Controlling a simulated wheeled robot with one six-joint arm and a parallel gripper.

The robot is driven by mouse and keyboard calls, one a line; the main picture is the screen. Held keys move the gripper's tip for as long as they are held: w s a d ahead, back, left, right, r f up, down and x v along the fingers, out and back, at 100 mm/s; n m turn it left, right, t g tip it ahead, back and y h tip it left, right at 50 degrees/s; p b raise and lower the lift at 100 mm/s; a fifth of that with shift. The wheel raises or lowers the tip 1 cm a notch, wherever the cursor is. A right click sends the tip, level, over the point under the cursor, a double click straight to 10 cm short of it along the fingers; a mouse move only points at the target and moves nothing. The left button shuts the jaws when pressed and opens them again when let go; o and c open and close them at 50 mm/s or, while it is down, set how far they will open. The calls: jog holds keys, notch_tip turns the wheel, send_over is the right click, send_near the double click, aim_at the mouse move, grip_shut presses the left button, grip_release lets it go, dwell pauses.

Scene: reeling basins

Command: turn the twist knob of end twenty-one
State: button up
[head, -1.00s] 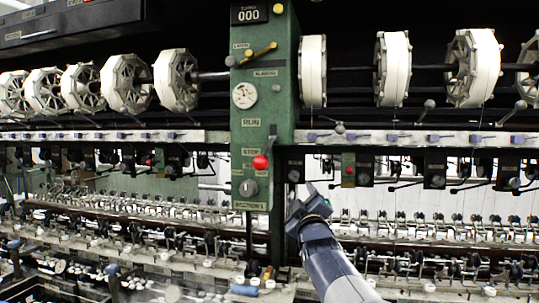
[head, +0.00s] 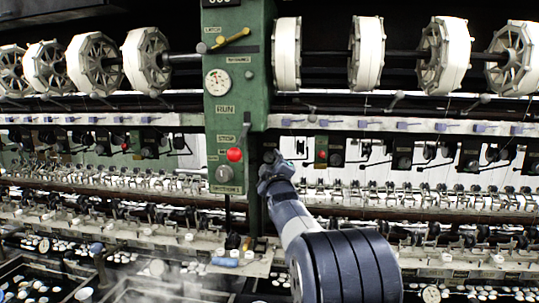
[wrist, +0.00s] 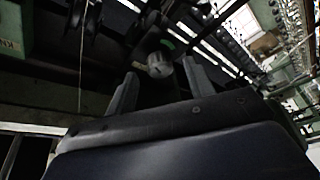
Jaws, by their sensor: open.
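A small silvery twist knob (wrist: 158,64) shows in the wrist view, on a dark mount with a green mark beside it. It lies ahead of and between the two fingers of my gripper (wrist: 157,74), which is open. I cannot tell how deep the knob sits between the fingertips, and no contact is visible. In the head view my gripper (head: 270,162) is just right of the green column's lower part, in front of the row of end units. It hides whatever knob is behind it. No end number is readable.
The green column (head: 240,90) carries a red ball (head: 234,155) and a grey knob (head: 224,174) close to the gripper's left. White reels (head: 368,52) line the top. Thread guides and a ledge (head: 450,258) run below. Other end units (head: 404,162) continue rightward.

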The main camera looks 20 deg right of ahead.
aim_at(269, 157)
jog(key=shift+p+x, duration=0.35)
jog(key=shift+x, duration=0.85)
jog(key=c, duration=1)
jog(key=shift+f+m+b, duration=0.15)
jog(key=shift+m+b, duration=0.15)
jog(key=shift+b, duration=0.25)
jog(key=shift+f+m+h+b, duration=0.15)
jog(key=shift+m+h+b, duration=0.15)
jog(key=shift+m+b, duration=0.6)
jog(key=shift+b, duration=0.7)
jog(key=shift+r+m+h+b, duration=0.25)
jog(key=shift+m+h+b, duration=0.25)
jog(key=shift+m, duration=0.4)
